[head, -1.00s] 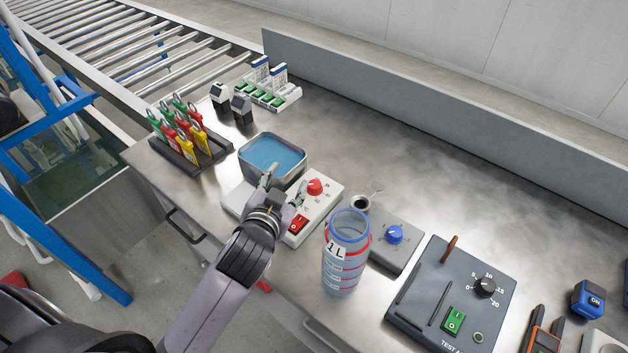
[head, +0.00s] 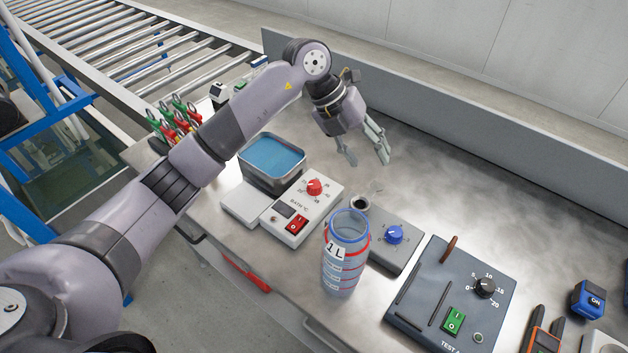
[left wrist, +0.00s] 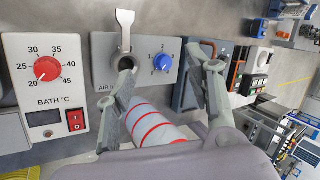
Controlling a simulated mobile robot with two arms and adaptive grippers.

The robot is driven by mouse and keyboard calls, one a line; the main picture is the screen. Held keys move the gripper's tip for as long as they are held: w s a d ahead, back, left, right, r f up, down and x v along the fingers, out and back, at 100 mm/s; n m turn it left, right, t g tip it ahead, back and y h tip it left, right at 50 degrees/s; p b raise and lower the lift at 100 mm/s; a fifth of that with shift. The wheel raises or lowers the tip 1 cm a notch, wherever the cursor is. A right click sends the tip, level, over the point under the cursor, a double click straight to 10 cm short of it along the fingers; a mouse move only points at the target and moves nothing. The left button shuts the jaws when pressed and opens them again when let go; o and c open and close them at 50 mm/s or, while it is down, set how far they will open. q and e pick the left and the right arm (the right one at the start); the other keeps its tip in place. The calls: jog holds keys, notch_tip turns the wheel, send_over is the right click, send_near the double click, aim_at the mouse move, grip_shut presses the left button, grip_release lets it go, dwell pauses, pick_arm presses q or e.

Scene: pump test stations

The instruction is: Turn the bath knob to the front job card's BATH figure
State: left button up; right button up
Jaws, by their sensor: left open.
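The red bath knob (head: 314,187) sits on the white BATH °C panel (head: 296,232), beside the metal bath of blue liquid (head: 272,160). In the left wrist view the knob (left wrist: 47,68) has a scale from 20 to 45; its pointer seems to be at the low end, near 20, but is small. My left gripper (head: 367,160) is open and empty, raised over the bench behind and right of the knob, not touching it. Its fingers (left wrist: 163,60) also show in the left wrist view. No job card is readable; my left arm covers much of the back left. My right gripper is out of view.
A 1L bottle (head: 346,262) stands right of the bath panel. Beside it is a grey unit with a blue knob (head: 394,235). A dark test panel (head: 440,310) lies further right. A red rocker switch (head: 297,223) is below the bath knob. The bench's back right is clear.

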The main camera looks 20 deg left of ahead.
pick_arm(q)
jog(key=w+a+r+n+y, duration=0.15)
jog(key=a+y, duration=0.45)
jog(key=a, duration=0.6)
jog(key=p, duration=0.3)
send_near(314, 184)
jog(key=shift+n+g, duration=0.3)
jog(key=shift+n, duration=0.15)
jog(key=f, duration=0.9)
jog(key=shift+w+d, duration=0.15)
jog(key=shift+w, duration=0.2)
jog(key=shift+c, duration=0.5)
jog(key=c, duration=1.1)
